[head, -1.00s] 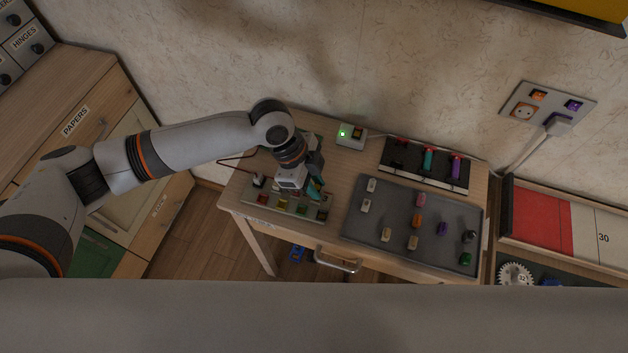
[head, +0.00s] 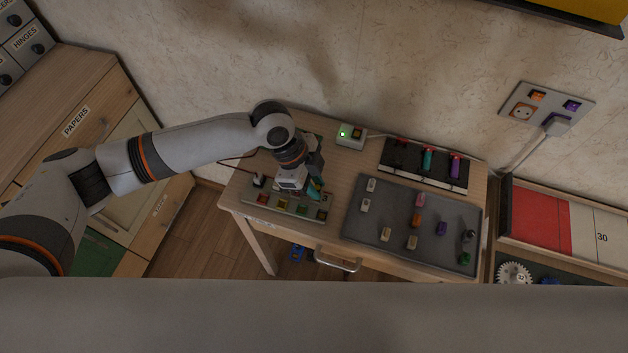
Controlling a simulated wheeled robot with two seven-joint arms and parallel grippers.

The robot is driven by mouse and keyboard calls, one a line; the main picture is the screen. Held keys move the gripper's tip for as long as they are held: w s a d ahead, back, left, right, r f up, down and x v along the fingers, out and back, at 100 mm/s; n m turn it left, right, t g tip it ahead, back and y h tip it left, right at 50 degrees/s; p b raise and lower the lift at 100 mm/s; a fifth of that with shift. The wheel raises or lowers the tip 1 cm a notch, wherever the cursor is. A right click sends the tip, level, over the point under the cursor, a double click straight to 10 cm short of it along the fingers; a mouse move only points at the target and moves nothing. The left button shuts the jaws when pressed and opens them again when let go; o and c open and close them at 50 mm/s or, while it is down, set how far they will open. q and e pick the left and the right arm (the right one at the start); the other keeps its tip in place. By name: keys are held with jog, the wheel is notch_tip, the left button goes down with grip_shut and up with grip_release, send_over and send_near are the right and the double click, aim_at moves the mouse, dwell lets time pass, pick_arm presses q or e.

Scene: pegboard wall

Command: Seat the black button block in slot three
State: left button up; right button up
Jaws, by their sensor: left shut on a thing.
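My left gripper (head: 311,190) is low over a grey slotted board (head: 262,211) at the left of the wooden table. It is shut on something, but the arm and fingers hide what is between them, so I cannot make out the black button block. Several coloured pieces, red, yellow, green and orange, show along the board's front edge. Which slot is under the fingers cannot be told. My right gripper does not show.
A grey tray (head: 370,225) with several small coloured and pale blocks lies to the right. Behind it stands a black rack (head: 407,163) with coloured cylinders. A small box with a green light (head: 350,138) sits at the back. A handle (head: 338,260) sticks out in front.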

pick_arm(q)
jog(key=shift+p, duration=0.3)
dwell(0.5)
jog(key=shift+f+b, duration=0.5)
jog(key=shift+f, duration=0.4)
dwell(0.3)
jog(key=o, duration=1)
jog(key=shift+o, duration=0.2)
jog(key=shift+r+p, duration=2.5)
jog(key=shift+r, duration=0.05)
